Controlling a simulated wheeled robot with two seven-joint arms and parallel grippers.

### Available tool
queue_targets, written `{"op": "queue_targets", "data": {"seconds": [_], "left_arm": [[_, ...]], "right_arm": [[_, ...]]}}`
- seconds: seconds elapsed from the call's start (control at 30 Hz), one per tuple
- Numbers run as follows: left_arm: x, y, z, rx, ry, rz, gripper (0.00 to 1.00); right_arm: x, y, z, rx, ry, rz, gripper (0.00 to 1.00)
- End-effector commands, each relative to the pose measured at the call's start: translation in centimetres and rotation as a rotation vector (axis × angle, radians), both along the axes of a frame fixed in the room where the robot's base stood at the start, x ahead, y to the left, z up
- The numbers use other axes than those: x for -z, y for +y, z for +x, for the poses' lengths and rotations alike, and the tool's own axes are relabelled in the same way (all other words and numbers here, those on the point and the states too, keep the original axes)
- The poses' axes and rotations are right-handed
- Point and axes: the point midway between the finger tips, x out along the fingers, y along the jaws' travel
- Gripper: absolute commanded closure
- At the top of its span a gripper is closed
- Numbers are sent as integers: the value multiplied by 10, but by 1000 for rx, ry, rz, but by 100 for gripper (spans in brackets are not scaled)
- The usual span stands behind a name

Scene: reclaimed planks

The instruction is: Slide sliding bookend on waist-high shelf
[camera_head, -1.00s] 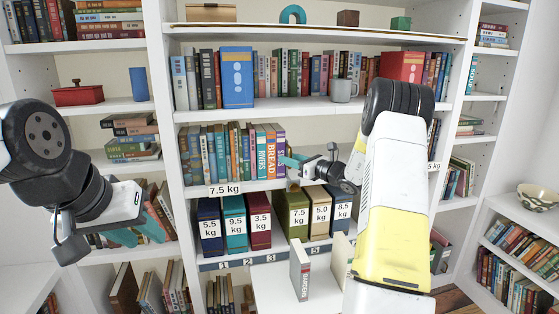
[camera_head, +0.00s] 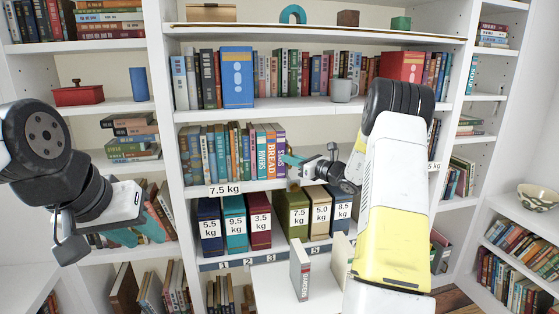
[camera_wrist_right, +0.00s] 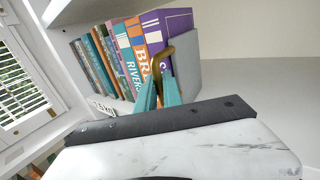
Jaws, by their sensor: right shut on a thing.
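The sliding bookend (camera_wrist_right: 188,80) is a grey plate in the right wrist view, beside the purple book (camera_wrist_right: 168,27) that ends the row of books on the waist-high shelf (camera_head: 240,187). A brass-coloured handle (camera_wrist_right: 183,41) shows on it. My right gripper (camera_wrist_right: 163,92) has teal fingers shut on the handle. In the head view the right gripper (camera_head: 290,161) is at the right end of that row, and the bookend is mostly hidden behind it. My left gripper (camera_head: 100,238) hangs at the left, away from the bookend; its finger opening is unclear.
Labelled weight boxes (camera_head: 235,222) stand on the shelf below. A shelf with books and a grey mug (camera_head: 344,90) is above. The waist-high shelf is bare to the right of the bookend (camera_wrist_right: 265,85). A white surface (camera_head: 275,290) with upright books juts out below.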

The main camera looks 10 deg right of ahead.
Motion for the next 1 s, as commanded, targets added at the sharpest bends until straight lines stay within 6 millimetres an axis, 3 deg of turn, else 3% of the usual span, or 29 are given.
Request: {"op": "queue_targets", "data": {"seconds": [0.77,0.87,1.0], "left_arm": [[0,0,0,0,0,0,64],[0,0,0,0,0,0,64],[0,0,0,0,0,0,64]], "right_arm": [[0,-1,0,0,0,0,100],[0,-8,0,3,-1,-1,100],[0,-41,2,7,-4,-1,100]]}}
